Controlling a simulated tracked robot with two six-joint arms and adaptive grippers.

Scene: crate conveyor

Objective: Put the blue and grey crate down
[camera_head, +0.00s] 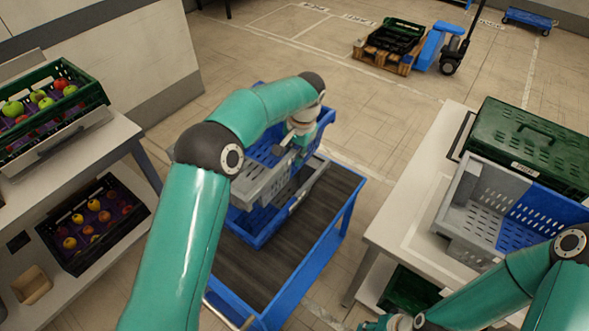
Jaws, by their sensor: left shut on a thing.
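A blue and grey crate (262,190) is in the middle of the head view, over a dark-topped blue cart (325,215). My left gripper (287,147) is shut on its far right part, and my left arm hides much of the crate. Blue and grey crate parts show below it, but I cannot tell whether the held crate touches them. Another blue and grey crate (462,226) stands on the right table. My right gripper (385,323) is at the bottom edge, beside that table, and its fingers are not clear.
A closed green crate (525,140) stands behind the crate on the right table (393,222). A pallet (383,58) with a black crate and a blue pallet jack (430,45) stand far back. The near cart top is bare.

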